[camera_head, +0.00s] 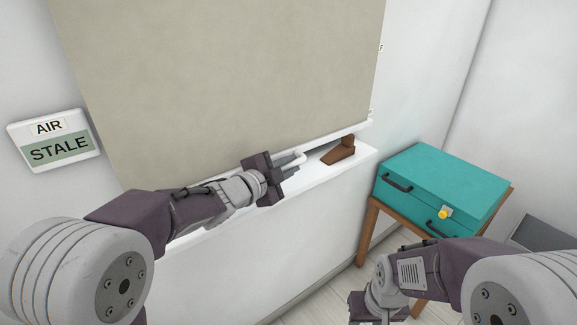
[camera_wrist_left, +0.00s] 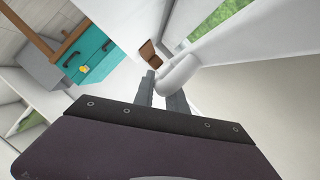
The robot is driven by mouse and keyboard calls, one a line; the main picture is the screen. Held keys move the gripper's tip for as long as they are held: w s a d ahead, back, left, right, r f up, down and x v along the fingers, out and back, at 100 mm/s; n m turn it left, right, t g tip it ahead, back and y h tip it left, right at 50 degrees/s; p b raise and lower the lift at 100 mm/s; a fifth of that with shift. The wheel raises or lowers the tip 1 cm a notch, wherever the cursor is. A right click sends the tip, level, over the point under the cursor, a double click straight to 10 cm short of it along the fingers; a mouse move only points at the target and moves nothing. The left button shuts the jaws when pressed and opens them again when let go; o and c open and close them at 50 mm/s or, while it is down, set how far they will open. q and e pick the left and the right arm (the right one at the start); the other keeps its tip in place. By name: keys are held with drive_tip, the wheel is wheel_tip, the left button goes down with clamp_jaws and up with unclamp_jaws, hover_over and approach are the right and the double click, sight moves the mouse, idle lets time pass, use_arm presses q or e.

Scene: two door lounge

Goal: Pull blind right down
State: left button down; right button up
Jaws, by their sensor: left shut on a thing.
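The blind (camera_head: 225,75) is a beige sheet drawn down over most of the window, with a white bottom bar (camera_head: 335,135) just above the white sill. A white handle (camera_head: 294,158) sticks out from the bottom bar. My left gripper (camera_head: 289,168) is shut on this handle, and the left wrist view shows the white handle (camera_wrist_left: 178,74) between its fingers. My right gripper (camera_head: 378,312) is low at the bottom of the head view, away from the blind; its fingers are cut off or hidden.
A brown wedge (camera_head: 339,151) lies on the sill (camera_head: 325,172) right of the handle. A teal case (camera_head: 440,185) with dark handles and a yellow knob stands on a wooden stand (camera_head: 366,232) at right. An "AIR STALE" sign (camera_head: 54,141) hangs on the left wall.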

use_arm(q)
drive_tip(key=c, duration=1.4)
unclamp_jaws()
drive_tip(key=shift+s+f, duration=0.1)
drive_tip(key=shift+f, duration=0.75)
drive_tip(key=shift+o, duration=0.2)
drive_tip(key=shift+r, duration=0.1)
drive_tip(key=shift+r, duration=0.2)
drive_tip(key=p+v, duration=0.2)
drive_tip(key=v, duration=0.7)
